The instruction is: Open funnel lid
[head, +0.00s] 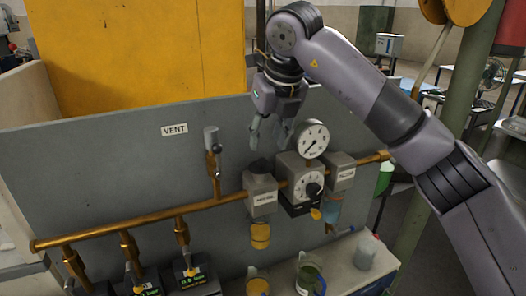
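My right gripper (270,135) hangs down from the arm that comes in from the right. Its two fingers are apart with nothing between them. Just below it is a grey box (262,190) with a white label and a dark top piece (259,166). This may be the funnel and its lid, but I cannot tell for sure, nor whether the top is open. The fingertips appear above the dark piece; contact is not visible. A second grey labelled box (341,172) sits further right. My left gripper is not in view.
A round gauge (313,139) stands close right of the gripper, above a dial unit (300,183). A brass pipe (130,227) crosses the grey panel (110,170), with a vent valve (212,140) to the left. Jars (310,277) stand on the ledge below.

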